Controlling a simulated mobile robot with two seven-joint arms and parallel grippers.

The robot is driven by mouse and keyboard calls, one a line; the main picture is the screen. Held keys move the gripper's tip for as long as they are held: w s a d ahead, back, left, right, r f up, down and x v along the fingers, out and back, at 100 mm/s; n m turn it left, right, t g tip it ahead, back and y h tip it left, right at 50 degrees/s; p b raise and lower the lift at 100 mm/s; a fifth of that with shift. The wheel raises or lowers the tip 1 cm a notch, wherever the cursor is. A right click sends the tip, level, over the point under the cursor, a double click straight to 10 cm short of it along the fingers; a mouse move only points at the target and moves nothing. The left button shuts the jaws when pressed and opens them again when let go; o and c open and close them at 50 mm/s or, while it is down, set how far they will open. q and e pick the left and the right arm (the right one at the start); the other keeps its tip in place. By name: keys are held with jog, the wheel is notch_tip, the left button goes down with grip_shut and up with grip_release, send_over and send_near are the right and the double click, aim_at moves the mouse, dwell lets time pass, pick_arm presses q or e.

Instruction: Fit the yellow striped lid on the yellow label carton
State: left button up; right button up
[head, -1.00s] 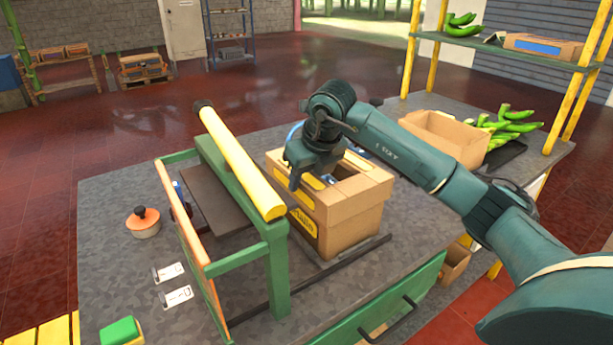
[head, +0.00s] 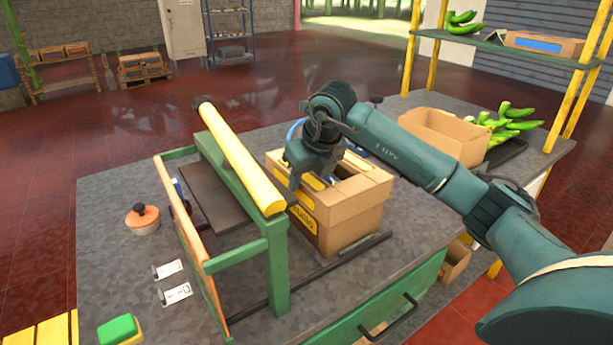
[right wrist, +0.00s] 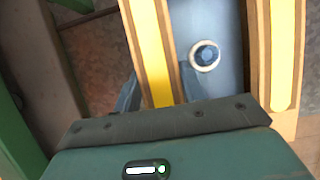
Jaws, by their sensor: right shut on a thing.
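The yellow label carton (head: 345,235) stands on the grey bench behind the green frame. Its yellow label (head: 303,218) is on the side facing the frame. The yellow striped lid (head: 360,187) is over the carton's top, with yellow stripes along its edges and an opening in the middle. I cannot tell whether it is fully down. My right gripper (head: 295,182) is at the lid's left edge. In the right wrist view, its blue fingers (right wrist: 160,98) straddle one striped strip of the lid (right wrist: 148,45). A blue surface with a round knob (right wrist: 205,55) shows through the opening. My left gripper is out of view.
A green frame with a yellow bar (head: 240,158) stands close left of the carton. An open carton (head: 445,135) and green bananas (head: 508,125) lie behind at right. An orange pot (head: 142,219), two white tags (head: 168,270) and a green sponge (head: 118,330) lie at left.

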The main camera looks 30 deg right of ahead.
jog(key=o, duration=0.7)
jog(key=shift+o, duration=1.1)
jog(key=shift+o, duration=0.4)
jog(key=o, duration=0.3)
jog(key=shift+r, duration=0.2)
jog(key=shift+r+p, duration=0.35)
jog(key=shift+p, duration=0.1)
jog(key=shift+r, duration=0.25)
jog(key=shift+r+p, duration=0.6)
jog(key=shift+r, duration=0.1)
